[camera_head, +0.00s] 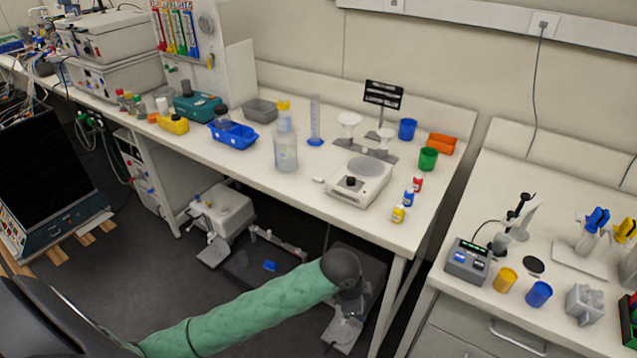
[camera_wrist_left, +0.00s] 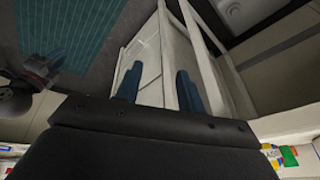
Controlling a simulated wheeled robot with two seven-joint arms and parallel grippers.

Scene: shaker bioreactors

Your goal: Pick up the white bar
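A small white piece (camera_head: 318,179), which may be the white bar, lies on the long white bench just left of the balance (camera_head: 360,182). It is too small to make out clearly. My left arm, in a green sleeve, crosses the lower head view and ends in a dark wrist below and in front of the bench edge, apart from the white piece. In the left wrist view my left gripper (camera_wrist_left: 157,84) has its two dark fingers apart with nothing between them. My right gripper is in neither view.
The bench (camera_head: 270,178) also bears a clear bottle (camera_head: 286,152), a blue bin (camera_head: 233,135), a measuring cylinder (camera_head: 315,118) and small capped bottles (camera_head: 409,197). A second bench stands to the right, with a gap between. Equipment (camera_head: 222,212) sits on the floor.

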